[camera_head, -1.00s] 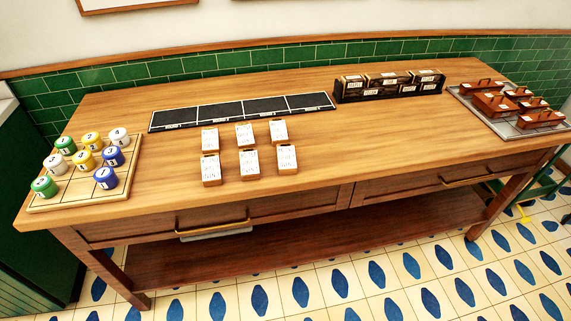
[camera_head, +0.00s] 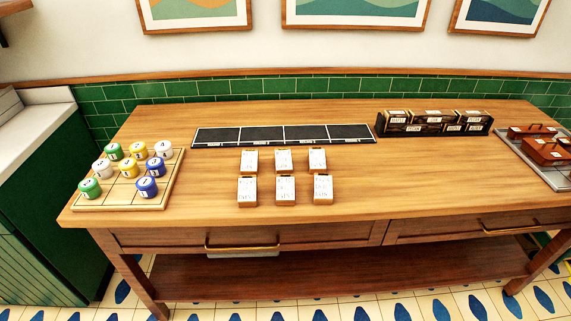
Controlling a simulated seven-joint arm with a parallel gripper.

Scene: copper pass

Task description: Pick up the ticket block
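Several ticket blocks stand on the wooden table in two rows. They look like small blocks with white printed faces and wooden or orange edges. The back row has a left block (camera_head: 249,160), a middle block (camera_head: 283,160) and a right block (camera_head: 317,160). The front row has a left block (camera_head: 247,190), a middle block (camera_head: 285,190) and a right block (camera_head: 322,189). The print is too small to read. My gripper is not in view.
A black four-panel strip (camera_head: 283,134) lies behind the blocks. A dark rack of boxes (camera_head: 433,123) stands right of it. A wooden board (camera_head: 125,195) with coloured round pieces is at left. A grey tray (camera_head: 529,165) with reddish-brown boxes is at right. Table (camera_head: 400,190) is clear at front right.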

